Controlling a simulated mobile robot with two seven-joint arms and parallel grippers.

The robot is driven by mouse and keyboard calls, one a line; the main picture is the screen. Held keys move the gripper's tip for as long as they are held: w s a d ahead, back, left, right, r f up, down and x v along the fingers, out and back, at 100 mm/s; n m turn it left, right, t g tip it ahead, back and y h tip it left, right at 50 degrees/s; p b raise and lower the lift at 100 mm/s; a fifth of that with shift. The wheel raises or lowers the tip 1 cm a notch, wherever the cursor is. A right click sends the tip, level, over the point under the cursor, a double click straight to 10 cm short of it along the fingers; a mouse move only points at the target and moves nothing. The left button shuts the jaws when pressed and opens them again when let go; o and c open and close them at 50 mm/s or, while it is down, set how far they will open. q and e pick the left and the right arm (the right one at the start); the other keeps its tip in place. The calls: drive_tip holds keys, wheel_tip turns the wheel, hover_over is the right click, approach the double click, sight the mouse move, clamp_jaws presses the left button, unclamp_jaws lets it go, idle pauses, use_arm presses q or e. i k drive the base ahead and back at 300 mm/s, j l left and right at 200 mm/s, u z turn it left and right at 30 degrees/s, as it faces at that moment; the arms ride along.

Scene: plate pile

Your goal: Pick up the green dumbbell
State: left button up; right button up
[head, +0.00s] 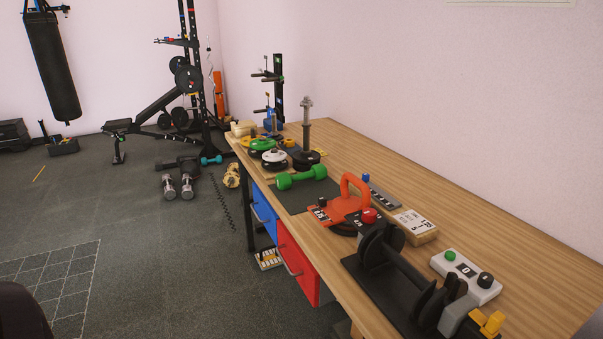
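The green dumbbell (301,178) lies on its side on a dark mat (309,197) near the front left edge of the wooden bench. Nothing covers it. Neither of my grippers shows in the head view, so I cannot see whether they are open or shut.
A black machine (391,269) fills the near end. Dumbbells (187,186) lie on the floor; floor left of the bench is mostly clear.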

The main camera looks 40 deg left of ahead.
sight(284, 181)
drive_tip(key=i+j+z, duration=0.15)
drive_tip(key=j+z, duration=0.15)
drive_tip(key=j, duration=1.45)
drive_tip(key=k+j+z, duration=0.1)
drive_tip(key=j+z, duration=0.2)
drive_tip(key=j, duration=1.45)
